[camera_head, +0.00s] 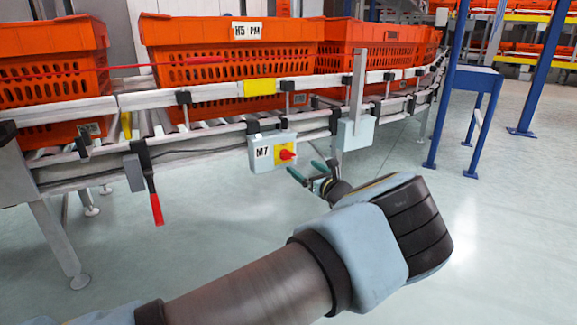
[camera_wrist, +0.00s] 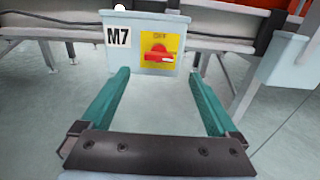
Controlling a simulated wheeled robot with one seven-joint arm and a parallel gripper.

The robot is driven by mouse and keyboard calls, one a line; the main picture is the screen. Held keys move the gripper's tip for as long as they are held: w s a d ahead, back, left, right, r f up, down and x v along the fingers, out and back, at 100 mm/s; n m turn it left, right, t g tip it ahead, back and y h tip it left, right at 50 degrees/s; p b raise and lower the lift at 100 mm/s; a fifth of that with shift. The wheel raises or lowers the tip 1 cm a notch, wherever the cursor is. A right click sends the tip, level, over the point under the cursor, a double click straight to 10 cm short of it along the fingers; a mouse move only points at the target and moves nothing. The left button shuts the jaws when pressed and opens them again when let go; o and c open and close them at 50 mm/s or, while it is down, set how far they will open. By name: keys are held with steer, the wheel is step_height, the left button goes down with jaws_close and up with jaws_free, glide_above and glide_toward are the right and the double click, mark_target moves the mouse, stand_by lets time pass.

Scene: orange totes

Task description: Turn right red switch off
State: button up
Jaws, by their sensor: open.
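The red switch (camera_head: 286,155) is a rotary knob on a yellow plate, on a pale grey box (camera_head: 261,156) marked M7 that is fixed to the conveyor frame. In the wrist view the red switch (camera_wrist: 160,54) lies about level, with a small white mark at its right end and "OFF" lettered above it on the plate. My gripper (camera_head: 307,173) is just in front of the box, at its right side in the head view. In the wrist view its two green fingers (camera_wrist: 158,72) are spread wide and empty, pointing at the box, with the switch between their lines.
Orange totes (camera_head: 232,52) stand on the roller conveyor behind the box. A red-handled lever (camera_head: 156,207) hangs to the left. Another pale grey box (camera_head: 355,132) sits to the right on an upright post. A blue stand (camera_head: 470,78) is farther right. The floor below is clear.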

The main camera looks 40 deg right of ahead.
mark_target(290, 158)
steer(key=b+x, duration=0.4)
steer(key=x, duration=0.4)
steer(key=shift+w+f, duration=0.2)
steer(key=shift+w, duration=0.15)
steer(key=shift+w+d+r+b, duration=0.15)
steer(key=shift+w+b, duration=0.15)
steer(key=shift+w, duration=0.3)
steer(key=shift+c, duration=0.3)
steer(key=c, duration=1.3)
